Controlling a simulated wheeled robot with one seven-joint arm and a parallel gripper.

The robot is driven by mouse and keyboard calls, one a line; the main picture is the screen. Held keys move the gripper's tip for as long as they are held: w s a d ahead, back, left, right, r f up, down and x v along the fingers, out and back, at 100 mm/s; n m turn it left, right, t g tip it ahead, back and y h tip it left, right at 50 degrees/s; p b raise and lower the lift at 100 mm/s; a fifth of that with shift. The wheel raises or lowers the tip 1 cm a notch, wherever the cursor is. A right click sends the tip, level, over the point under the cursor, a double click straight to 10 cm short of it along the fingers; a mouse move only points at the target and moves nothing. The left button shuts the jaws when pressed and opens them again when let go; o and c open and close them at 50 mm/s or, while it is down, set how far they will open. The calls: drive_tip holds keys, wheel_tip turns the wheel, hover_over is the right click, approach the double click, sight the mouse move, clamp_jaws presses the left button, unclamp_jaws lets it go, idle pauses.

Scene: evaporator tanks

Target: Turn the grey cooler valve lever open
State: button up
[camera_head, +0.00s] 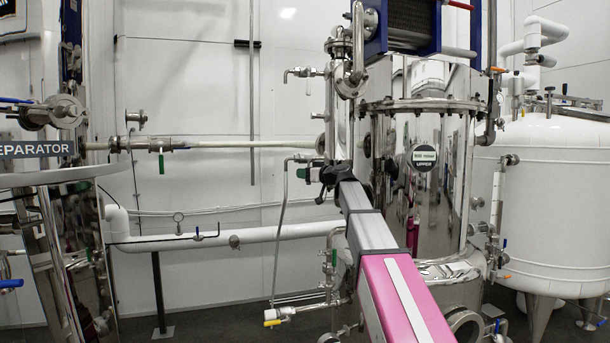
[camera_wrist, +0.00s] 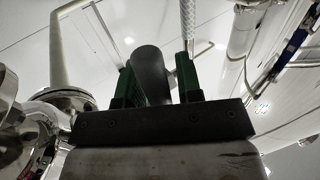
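In the wrist view, a dark grey rounded bar (camera_wrist: 150,72), which looks like the grey lever, stands between the two green-and-black fingers of my gripper (camera_wrist: 156,80). The left finger lies close against the bar. A narrow gap shows between the bar and the right finger, so the fingers look open around it. In the head view my gripper (camera_head: 318,174) is at the end of my pink and grey arm, beside the pipework left of the steel tank. The lever cannot be made out there, and the valve it belongs to is hidden or too small to tell.
The steel tank (camera_head: 425,185) stands just right of my gripper, with a blue-framed unit (camera_head: 410,22) above. A thin bent pipe (camera_head: 281,235) runs down on the left. A white pipe (camera_head: 260,236) crosses low behind. A white tank (camera_head: 555,200) stands at right.

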clamp_jaws()
drive_tip(key=s+a+r+m+t+h, duration=0.1)
drive_tip(key=a+r+m+t, duration=0.3)
drive_tip(key=m+t, duration=0.5)
drive_tip(key=shift+m+h, duration=0.4)
drive_tip(key=shift+m, duration=3.4)
drive_tip(key=shift+s+a+r, duration=0.1)
drive_tip(key=shift+r, duration=0.05)
drive_tip(key=shift+o, duration=1.8)
unclamp_jaws()
